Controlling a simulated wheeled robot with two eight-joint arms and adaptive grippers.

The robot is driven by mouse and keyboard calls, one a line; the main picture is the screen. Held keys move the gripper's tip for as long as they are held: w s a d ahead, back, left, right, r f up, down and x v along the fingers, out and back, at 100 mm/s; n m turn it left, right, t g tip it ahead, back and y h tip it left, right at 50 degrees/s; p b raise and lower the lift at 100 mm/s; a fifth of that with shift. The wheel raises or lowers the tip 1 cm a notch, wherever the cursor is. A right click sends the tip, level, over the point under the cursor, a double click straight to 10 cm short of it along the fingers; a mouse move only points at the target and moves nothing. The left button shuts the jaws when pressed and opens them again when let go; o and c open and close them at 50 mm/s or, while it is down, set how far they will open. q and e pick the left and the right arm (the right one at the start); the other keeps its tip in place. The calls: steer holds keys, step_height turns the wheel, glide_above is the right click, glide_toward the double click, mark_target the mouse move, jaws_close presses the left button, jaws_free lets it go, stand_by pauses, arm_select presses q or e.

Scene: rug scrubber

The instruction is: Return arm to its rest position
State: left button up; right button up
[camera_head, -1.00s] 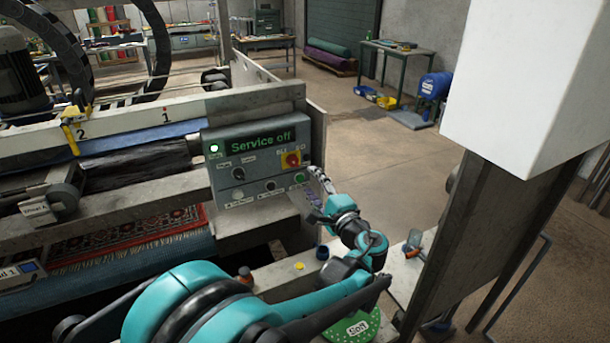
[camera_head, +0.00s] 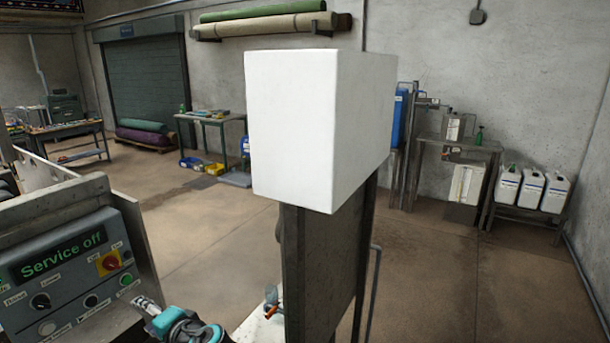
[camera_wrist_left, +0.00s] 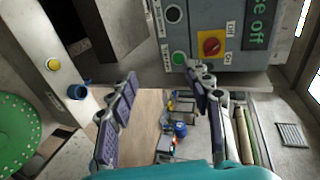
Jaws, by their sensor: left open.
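My left gripper (camera_wrist_left: 165,95) is open in the left wrist view, its two dark padded fingers apart with nothing between them. In the head view only my left arm's teal and dark end shows at the bottom edge, beside the control panel (camera_head: 72,272). The panel reads "Service off" and has a red knob on a yellow plate (camera_head: 109,262), black knobs and a green button (camera_head: 126,279). The panel also shows in the left wrist view (camera_wrist_left: 205,20), above the fingers and apart from them as far as I can tell. My right gripper is not in view.
A white box (camera_head: 300,125) on a dark metal post stands right of the panel. A green disc (camera_wrist_left: 25,135) and a yellow button (camera_wrist_left: 53,65) lie left in the wrist view. Open floor (camera_head: 200,230) stretches behind. White jugs (camera_head: 530,188) stand at the far right.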

arm_select(q)
steer(key=s+d+f+n+h, duration=0.2)
steer(key=s+d+f+h, duration=0.4)
steer(key=d, duration=0.3)
steer(key=s+d+f+n+h+b, duration=0.1)
steer(key=s+d+f+n+h, duration=0.2)
steer(key=s+d+f+h, duration=0.3)
steer(key=s+d, duration=0.2)
steer(key=d, duration=0.1)
steer(key=shift+d, duration=0.3)
steer(key=shift+d+n, duration=0.25)
steer(key=shift+n, duration=0.05)
steer(key=shift+c, duration=0.2)
